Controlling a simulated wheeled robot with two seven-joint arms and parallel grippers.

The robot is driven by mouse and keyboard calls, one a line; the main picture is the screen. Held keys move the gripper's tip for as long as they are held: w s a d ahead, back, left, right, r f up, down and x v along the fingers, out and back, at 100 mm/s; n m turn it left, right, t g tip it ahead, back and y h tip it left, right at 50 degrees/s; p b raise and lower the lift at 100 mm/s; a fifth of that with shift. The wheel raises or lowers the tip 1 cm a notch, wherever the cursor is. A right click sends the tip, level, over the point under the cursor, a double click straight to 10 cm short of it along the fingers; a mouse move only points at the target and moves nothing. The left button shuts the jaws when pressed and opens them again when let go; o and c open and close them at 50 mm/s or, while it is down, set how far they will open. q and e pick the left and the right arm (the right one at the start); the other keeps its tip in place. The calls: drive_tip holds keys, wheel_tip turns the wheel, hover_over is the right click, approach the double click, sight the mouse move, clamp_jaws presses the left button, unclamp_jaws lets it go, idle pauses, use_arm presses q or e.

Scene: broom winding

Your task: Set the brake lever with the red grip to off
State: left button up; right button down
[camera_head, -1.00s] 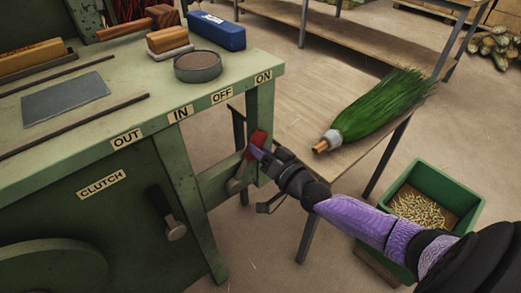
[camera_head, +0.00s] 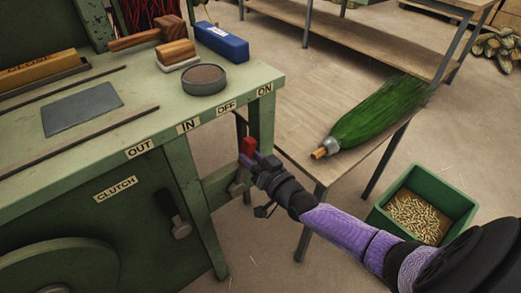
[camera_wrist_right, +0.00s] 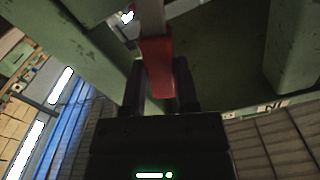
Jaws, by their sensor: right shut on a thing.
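The brake lever's red grip (camera_head: 247,147) stands nearly upright below the "OFF" label (camera_head: 226,107) and the "ON" label (camera_head: 265,88) on the green machine. Its pivot (camera_head: 236,188) is on the lower rail. My right gripper (camera_head: 256,160) is shut on the red grip from the right. In the right wrist view the red grip (camera_wrist_right: 157,65) sits between the two dark fingers (camera_wrist_right: 160,88). The fingers hide part of the lever in the head view. My left gripper is not in view.
The clutch lever (camera_head: 175,213) with a dark grip is on the machine's front, left of the leg. A wooden table (camera_head: 300,110) with a green broom head (camera_head: 378,112) stands behind my right arm. A green bin (camera_head: 462,205) is on the floor at the right.

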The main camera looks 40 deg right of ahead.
sight(240, 164)
drive_tip(key=a+n+p, duration=0.2)
drive_tip(key=a+n, duration=0.1)
drive_tip(key=shift+s+a+r+p, duration=0.1)
drive_tip(key=shift+a+r+p, duration=0.2)
drive_tip(key=shift+r, duration=0.1)
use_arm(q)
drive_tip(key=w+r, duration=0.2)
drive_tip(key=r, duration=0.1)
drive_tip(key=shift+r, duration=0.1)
use_arm(e)
drive_tip(key=shift+a+f+n, duration=0.1)
drive_tip(key=shift+a+n, duration=0.1)
drive_tip(key=shift+n, duration=0.2)
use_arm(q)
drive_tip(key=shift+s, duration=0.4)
use_arm(e)
drive_tip(key=shift+c, duration=1.8)
unclamp_jaws()
drive_tip(key=shift+a, duration=0.1)
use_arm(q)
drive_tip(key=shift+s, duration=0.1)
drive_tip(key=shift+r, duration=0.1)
